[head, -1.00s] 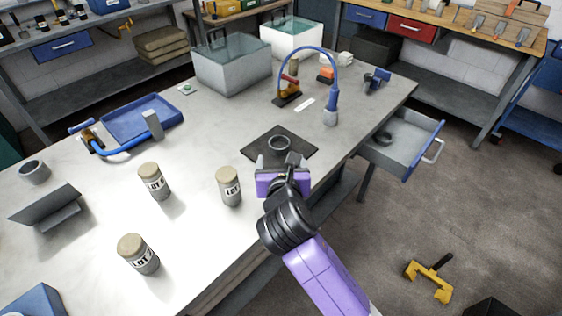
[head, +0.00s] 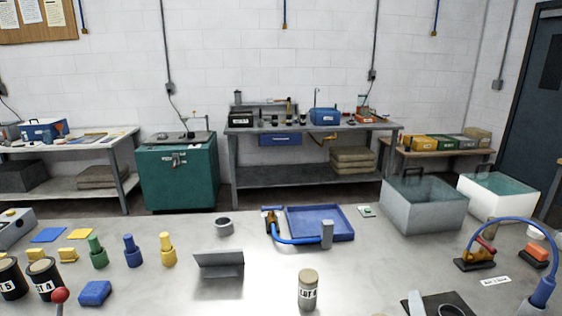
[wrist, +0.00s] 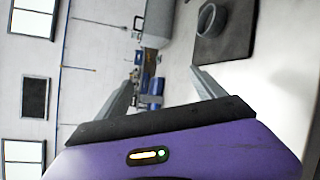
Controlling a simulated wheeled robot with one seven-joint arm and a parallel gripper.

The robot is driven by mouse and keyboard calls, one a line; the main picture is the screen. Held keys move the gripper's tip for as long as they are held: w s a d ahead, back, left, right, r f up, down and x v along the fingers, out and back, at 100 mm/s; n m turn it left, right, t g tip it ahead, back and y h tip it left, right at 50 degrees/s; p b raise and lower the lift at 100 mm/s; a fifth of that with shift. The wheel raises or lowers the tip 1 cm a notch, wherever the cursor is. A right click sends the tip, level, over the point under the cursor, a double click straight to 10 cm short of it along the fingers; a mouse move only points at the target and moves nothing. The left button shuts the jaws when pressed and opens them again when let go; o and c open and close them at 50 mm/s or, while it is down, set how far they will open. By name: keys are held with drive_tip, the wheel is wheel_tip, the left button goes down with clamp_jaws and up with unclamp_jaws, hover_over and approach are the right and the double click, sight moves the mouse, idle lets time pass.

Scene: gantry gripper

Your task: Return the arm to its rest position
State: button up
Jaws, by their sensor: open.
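My gripper (wrist: 155,88) shows in the wrist view as a purple body with a dark front edge and two grey fingers spread apart. Nothing is between the fingers. In the head view most of my arm is out of the picture; a pale grey piece at the bottom edge may be a fingertip, but I cannot tell. The wrist view is turned sideways. A dark mat (wrist: 226,40) with a grey ring (wrist: 212,20) on it lies at its upper right, apart from the fingers.
On the bench (head: 150,290) stand a labelled canister (head: 308,290), a grey angled plate (head: 219,264), a blue tray (head: 340,224) with a blue hose fixture, and a grey open bin (head: 424,210). A blue arched hose (head: 545,290) rises at the right. Several coloured pegs stand at left.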

drive_tip(key=s+a+f+m+t+y, duration=0.1)
drive_tip(key=s+a+m+t+y, duration=0.15)
drive_tip(key=s+a+m, duration=0.35)
drive_tip(key=s+a+f+m+t+y, duration=0.1)
drive_tip(key=s+a+m+y, duration=0.2)
drive_tip(key=s+m, duration=0.4)
drive_tip(key=s+f+m+g, duration=0.1)
drive_tip(key=s+m, duration=0.1)
drive_tip(key=s, duration=0.8)
drive_tip(key=s+a+f+m+g+y, duration=0.1)
drive_tip(key=s+m+g, duration=0.1)
drive_tip(key=s, duration=0.9)
drive_tip(key=shift+a+m, duration=0.25)
drive_tip(key=shift+m, duration=0.55)
